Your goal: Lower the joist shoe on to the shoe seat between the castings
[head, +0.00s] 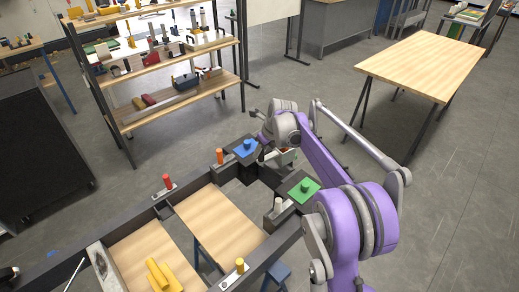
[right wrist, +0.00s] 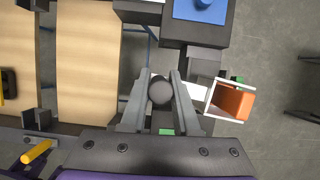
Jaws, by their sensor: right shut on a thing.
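My right gripper (head: 268,158) is low over the frame corner, between the blue-topped casting (head: 245,148) and the green-topped casting (head: 300,189). In the right wrist view its fingers (right wrist: 160,92) are shut on a dark round knob. The knob appears to belong to the joist shoe (right wrist: 232,100), a white-edged, orange-sided box to the right of the fingers; a pale bar shows between them. Orange also shows below the gripper in the head view. The blue-topped casting (right wrist: 198,12) is at the top of the wrist view. The shoe seat is largely hidden, so contact cannot be told.
The dark frame carries red, orange, cream and yellow upright pegs. Wooden panels (head: 218,222) lie inside it, with yellow bars (head: 163,274) on one. A loaded shelf rack (head: 165,65) stands behind; an empty wooden table (head: 425,62) stands at the back right, with clear floor before it.

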